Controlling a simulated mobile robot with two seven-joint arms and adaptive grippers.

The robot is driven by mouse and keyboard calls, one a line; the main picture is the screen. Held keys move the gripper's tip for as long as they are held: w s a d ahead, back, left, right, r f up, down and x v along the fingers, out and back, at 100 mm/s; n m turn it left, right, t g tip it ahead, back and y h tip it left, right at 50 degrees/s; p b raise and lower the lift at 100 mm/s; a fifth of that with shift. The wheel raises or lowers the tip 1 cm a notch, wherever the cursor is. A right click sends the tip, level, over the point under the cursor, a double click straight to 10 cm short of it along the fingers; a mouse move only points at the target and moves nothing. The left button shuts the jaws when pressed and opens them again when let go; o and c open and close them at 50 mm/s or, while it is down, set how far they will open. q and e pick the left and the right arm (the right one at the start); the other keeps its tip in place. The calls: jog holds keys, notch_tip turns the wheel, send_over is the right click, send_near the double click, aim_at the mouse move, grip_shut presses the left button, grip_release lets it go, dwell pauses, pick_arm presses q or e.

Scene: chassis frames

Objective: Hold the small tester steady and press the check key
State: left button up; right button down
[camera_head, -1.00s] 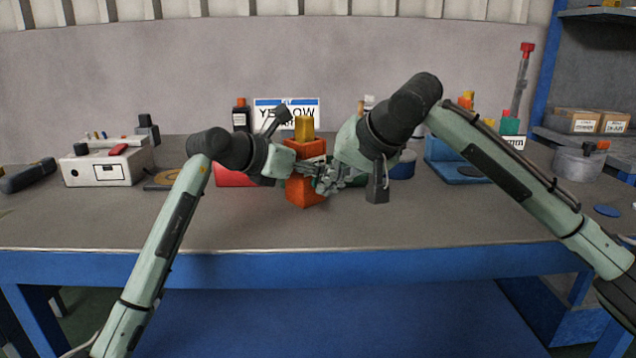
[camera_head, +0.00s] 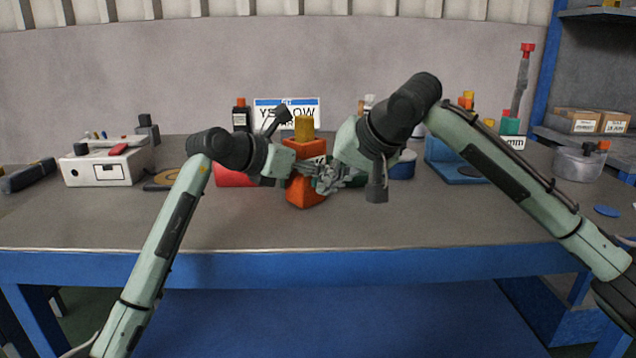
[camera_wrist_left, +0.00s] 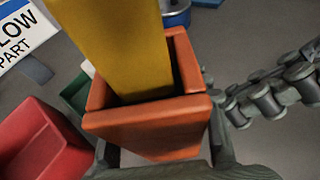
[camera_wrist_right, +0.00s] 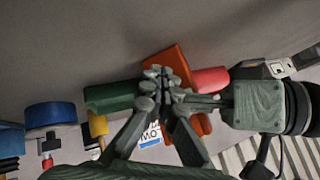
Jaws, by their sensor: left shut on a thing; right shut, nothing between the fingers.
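An orange upright body (camera_head: 306,192), which I take for the small tester, stands at the middle of the bench with a yellow block (camera_head: 304,128) rising from its open top. The left wrist view shows the orange rim (camera_wrist_left: 150,120) around the yellow block (camera_wrist_left: 125,45). My left gripper (camera_head: 300,170) is shut on the orange body from the left. My right gripper (camera_head: 326,178) is shut and empty in front of its right side; the right wrist view shows its closed fingertips (camera_wrist_right: 160,82) over the orange body (camera_wrist_right: 180,60). I cannot make out the check key.
A red box (camera_head: 235,174) sits just left of the orange body. A white device (camera_head: 105,168) with a red part stands farther left. A blue round thing (camera_head: 403,168) and a blue stand (camera_head: 450,160) are at right. The front of the bench is clear.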

jog(key=shift+s+d, duration=0.45)
jog(key=shift+s, duration=0.05)
jog(key=shift+s+d, duration=0.8)
jog(key=shift+s, duration=0.2)
jog(key=shift+s+d, duration=0.8)
jog(key=shift+s, duration=0.15)
pick_arm(q)
jog(key=o, duration=1.4)
jog(key=shift+o, duration=0.2)
